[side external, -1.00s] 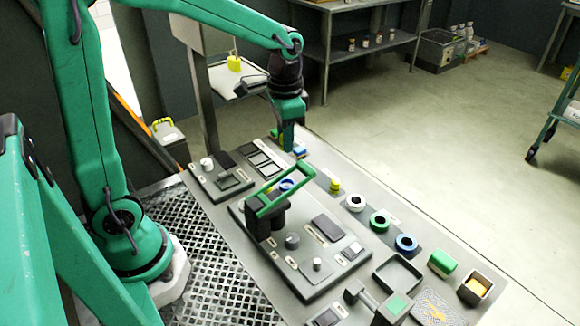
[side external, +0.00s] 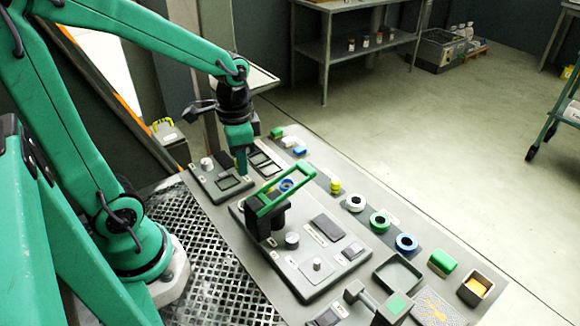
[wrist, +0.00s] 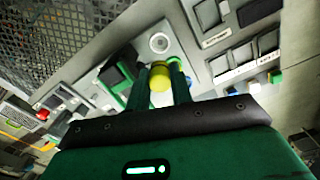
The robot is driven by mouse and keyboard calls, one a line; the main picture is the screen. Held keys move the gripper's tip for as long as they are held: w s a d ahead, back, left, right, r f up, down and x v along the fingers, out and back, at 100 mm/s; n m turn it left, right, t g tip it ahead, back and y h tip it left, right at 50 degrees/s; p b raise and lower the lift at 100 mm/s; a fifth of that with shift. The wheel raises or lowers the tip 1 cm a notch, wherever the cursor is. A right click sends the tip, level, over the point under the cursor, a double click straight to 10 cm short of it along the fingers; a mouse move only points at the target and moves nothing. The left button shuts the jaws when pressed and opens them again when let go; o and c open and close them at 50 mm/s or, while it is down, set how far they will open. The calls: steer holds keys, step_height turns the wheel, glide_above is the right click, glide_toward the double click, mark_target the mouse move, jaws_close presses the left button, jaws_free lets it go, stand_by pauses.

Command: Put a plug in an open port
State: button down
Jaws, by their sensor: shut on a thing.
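My gripper (side external: 241,168) points down over the small grey panel (side external: 205,190) at the back left of the bench. In the wrist view my gripper (wrist: 163,85) is shut on a yellow plug (wrist: 160,80), held between its green fingers. In the side view that plug is hidden. A row of dark rectangular ports (side external: 262,163) lies just right of my gripper; the row also shows at the right of the wrist view (wrist: 245,55). I cannot tell which ports are open. Green (side external: 277,132), white (side external: 288,142) and blue (side external: 300,150) plugs lie beyond the row.
A green-handled black device (side external: 270,210) stands up from the larger panel in front. A round white knob (side external: 207,163) rises on the small panel; it shows in the wrist view (wrist: 158,43). Ring-shaped spools (side external: 380,221) and a dark tray (side external: 398,273) lie farther right.

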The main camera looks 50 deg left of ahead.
steer(key=shift+f, duration=2.2)
steer(key=shift+f, duration=0.2)
steer(key=shift+f, duration=2.2)
